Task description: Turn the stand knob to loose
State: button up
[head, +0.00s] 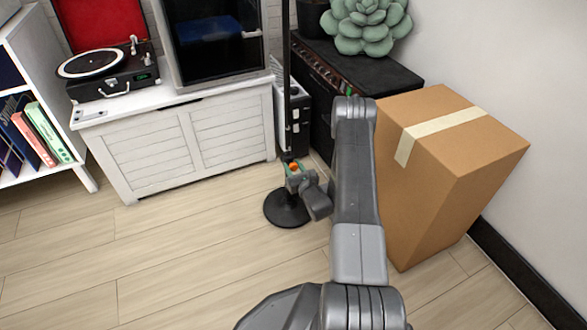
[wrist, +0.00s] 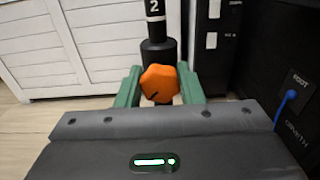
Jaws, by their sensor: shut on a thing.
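The stand (head: 287,208) has a round black base on the floor and a thin black pole rising from it. A dark pointer mark shows on the knob's lower left face. My gripper (wrist: 160,88) has its green fingers on both sides of the knob and is shut on it. In the head view the knob (head: 294,167) is small and partly covered by my gripper. The "loose" marking cannot be made out.
A white cabinet (head: 160,150) with a turntable (head: 105,70) stands behind, left of the pole. A cardboard box (head: 440,165) stands close to the right of my arm. A black amplifier (head: 385,75) with a plant is behind it. The floor at left is clear.

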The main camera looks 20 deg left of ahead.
jog(key=o, duration=1)
jog(key=p+v, duration=0.3)
jog(key=v, duration=1)
jog(key=shift+s+d+p, duration=0.25)
jog(key=shift+s+p, duration=0.05)
jog(key=shift+p, duration=0.05)
jog(key=b+x, duration=0.3)
jog(key=x, duration=1)
jog(key=shift+w+a+f+b, duration=0.1)
jog(key=shift+w+a+b, duration=0.15)
jog(key=shift+b, duration=0.15)
jog(key=shift+w, duration=0.1)
